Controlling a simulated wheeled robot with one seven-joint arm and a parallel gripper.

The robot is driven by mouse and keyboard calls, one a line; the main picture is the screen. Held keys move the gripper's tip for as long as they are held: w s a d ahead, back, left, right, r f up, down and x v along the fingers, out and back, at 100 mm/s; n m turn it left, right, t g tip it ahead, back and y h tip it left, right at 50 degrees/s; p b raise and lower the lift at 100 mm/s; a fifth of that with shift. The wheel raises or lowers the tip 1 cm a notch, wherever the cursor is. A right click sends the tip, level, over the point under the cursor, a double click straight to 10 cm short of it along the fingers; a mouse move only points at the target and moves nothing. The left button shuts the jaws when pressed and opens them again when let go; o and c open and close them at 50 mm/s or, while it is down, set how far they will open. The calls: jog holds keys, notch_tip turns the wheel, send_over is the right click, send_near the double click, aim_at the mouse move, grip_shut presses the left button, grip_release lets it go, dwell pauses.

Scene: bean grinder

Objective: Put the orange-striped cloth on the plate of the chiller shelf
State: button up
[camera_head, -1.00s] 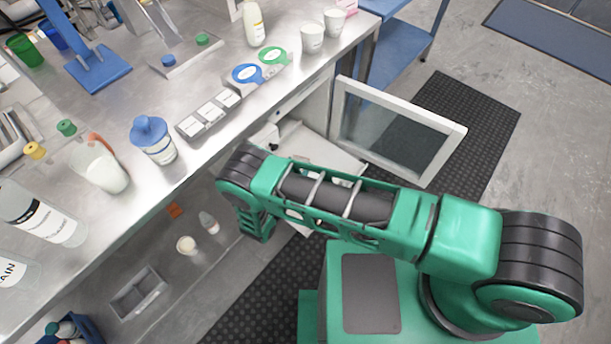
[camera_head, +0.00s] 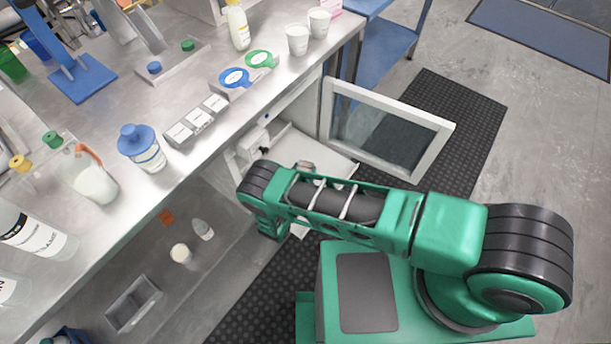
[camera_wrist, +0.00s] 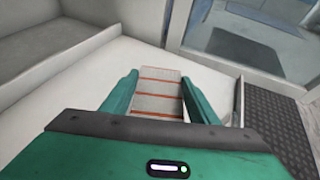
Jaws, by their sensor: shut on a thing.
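The orange-striped cloth (camera_wrist: 158,104) is a pale, flat piece with orange stripes, held between the green fingers of my gripper (camera_wrist: 160,80) in the wrist view. The gripper is shut on it. A white plate (camera_wrist: 75,88) spreads below and ahead of the fingers, inside the open chiller. I cannot tell whether the cloth touches it. In the head view the pale plate (camera_head: 312,148) shows at the chiller opening beneath the counter, partly behind my arm.
The glass chiller door (camera_head: 385,130) stands open to the right of the opening. Chiller walls (camera_wrist: 50,40) bound the plate in the wrist view. The steel counter (camera_head: 110,195) above carries bottles, a jug and cups. A dark mat (camera_head: 465,120) lies on the floor.

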jog(key=shift+w+d+f, duration=0.1)
jog(key=shift+d+f, duration=0.1)
jog(key=shift+f, duration=1.95)
jog(key=o, duration=1)
jog(key=shift+o, duration=0.2)
jog(key=v, duration=1.2)
jog(key=shift+a, duration=0.1)
